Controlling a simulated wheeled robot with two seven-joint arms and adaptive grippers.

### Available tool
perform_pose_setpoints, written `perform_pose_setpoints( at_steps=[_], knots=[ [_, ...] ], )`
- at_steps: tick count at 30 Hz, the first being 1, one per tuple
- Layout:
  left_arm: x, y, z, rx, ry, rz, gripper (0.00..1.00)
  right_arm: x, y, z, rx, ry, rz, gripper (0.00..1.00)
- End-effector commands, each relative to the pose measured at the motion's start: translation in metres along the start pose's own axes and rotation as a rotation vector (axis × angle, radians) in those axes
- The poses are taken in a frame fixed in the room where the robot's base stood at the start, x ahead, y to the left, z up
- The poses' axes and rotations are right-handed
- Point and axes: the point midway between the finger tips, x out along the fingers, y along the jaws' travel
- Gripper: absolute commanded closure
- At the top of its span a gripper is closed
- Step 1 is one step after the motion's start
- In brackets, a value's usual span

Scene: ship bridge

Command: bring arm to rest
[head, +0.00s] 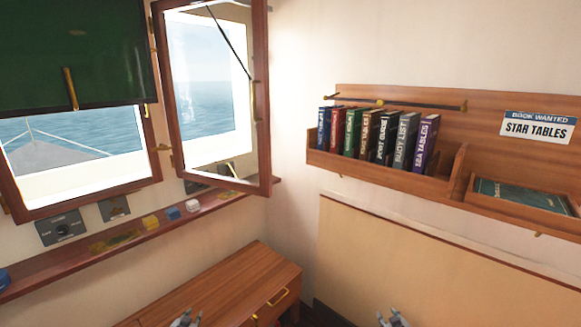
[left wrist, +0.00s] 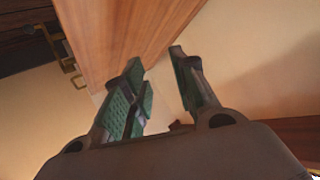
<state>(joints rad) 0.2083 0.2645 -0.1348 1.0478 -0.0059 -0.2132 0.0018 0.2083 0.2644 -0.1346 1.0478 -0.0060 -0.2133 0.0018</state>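My left gripper (head: 186,318) shows at the bottom edge of the head view, in front of the wooden cabinet. In the left wrist view my left gripper (left wrist: 165,90) has its green-padded fingers apart, with nothing between them. My right gripper (head: 393,318) shows at the bottom edge of the head view, right of the cabinet. Only its tips are in the picture, and I cannot tell how far apart they are. The rest of both arms is out of view.
A wooden cabinet (head: 215,285) stands below the window ledge (head: 140,235). A shelf (head: 385,172) holds several upright books. A green book (head: 522,196) lies in the tray at right, under a STAR TABLES sign (head: 537,127). A hinged window (head: 212,95) stands open.

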Motion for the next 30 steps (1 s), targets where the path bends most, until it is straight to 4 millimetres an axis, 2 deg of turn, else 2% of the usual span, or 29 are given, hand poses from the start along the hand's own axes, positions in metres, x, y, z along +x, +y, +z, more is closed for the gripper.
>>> perform_pose_setpoints(
  at_steps=[1, 3, 14, 18, 23, 30],
  knots=[
    [-0.003, 0.008, 0.023, 0.0, -0.031, 0.009, 0.72, -0.003, -0.008, 0.024, 0.0, -0.031, -0.009, 0.6],
    [-0.007, 0.018, 0.052, -0.001, -0.07, 0.02, 0.72, -0.007, -0.018, 0.052, 0.001, -0.07, -0.02, 0.6],
    [-0.045, 0.068, 0.197, -0.002, -0.266, 0.077, 0.72, -0.045, -0.068, 0.197, 0.002, -0.265, -0.077, 0.6],
    [-0.068, 0.086, 0.252, -0.002, -0.342, 0.099, 0.72, -0.068, -0.086, 0.252, 0.002, -0.342, -0.099, 0.6],
    [-0.099, 0.107, 0.311, -0.002, -0.427, 0.124, 0.72, -0.099, -0.107, 0.311, 0.002, -0.428, -0.124, 0.6],
    [-0.154, 0.136, 0.396, 0.0, -0.556, 0.16, 0.72, -0.154, -0.136, 0.396, 0.0, -0.556, -0.16, 0.6]
  ],
)
